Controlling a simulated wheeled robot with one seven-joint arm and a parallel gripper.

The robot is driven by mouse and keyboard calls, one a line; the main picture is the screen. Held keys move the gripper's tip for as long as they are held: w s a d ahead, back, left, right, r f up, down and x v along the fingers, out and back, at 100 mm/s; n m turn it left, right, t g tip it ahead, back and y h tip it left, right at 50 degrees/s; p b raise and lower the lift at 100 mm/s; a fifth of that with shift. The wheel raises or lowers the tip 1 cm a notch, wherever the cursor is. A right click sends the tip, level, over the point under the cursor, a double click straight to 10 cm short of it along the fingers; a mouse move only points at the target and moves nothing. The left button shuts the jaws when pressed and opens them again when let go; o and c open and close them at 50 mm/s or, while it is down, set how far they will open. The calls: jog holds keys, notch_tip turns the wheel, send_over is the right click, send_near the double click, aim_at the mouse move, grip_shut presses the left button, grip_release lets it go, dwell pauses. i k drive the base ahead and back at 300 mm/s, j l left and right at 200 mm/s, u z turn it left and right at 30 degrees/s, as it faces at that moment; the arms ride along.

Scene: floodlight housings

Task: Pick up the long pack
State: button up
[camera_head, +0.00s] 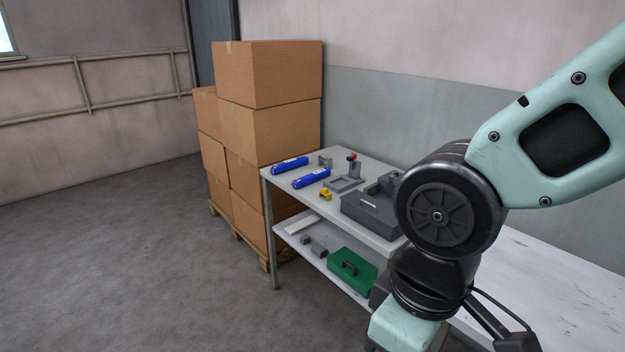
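Two long blue packs lie on the grey table top. One blue pack (290,164) is at the far left corner; the other blue pack (311,178) lies a little nearer, roughly parallel to it. Both carry pale markings too small to read. A long flat white piece (302,224) lies on the lower shelf. I cannot tell for sure which of these is the long pack. My arm is in the right foreground, apart from the packs, and hides the right part of the table. My gripper is not in view.
The table (357,157) also bears a grey toolbox (369,212), a grey tray (343,184) and a small yellow item (326,194). A green case (352,270) stands on the lower shelf. Stacked cartons (268,75) stand behind left. The floor (130,270) at left is clear.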

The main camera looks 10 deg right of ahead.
aim_at(302, 181)
jog(key=i+j+u, duration=0.4)
jog(key=i+u, duration=0.35)
jog(key=i, duration=0.25)
jog(key=i+j+z, duration=0.15)
jog(key=i, duration=0.35)
jog(key=i+j+z, duration=0.2)
jog(key=i, duration=0.25)
jog(key=i+j+z, duration=0.15)
jog(key=i, duration=0.35)
jog(key=i+j+z, duration=0.45)
jog(key=z, duration=0.15)
jog(key=i, duration=0.1)
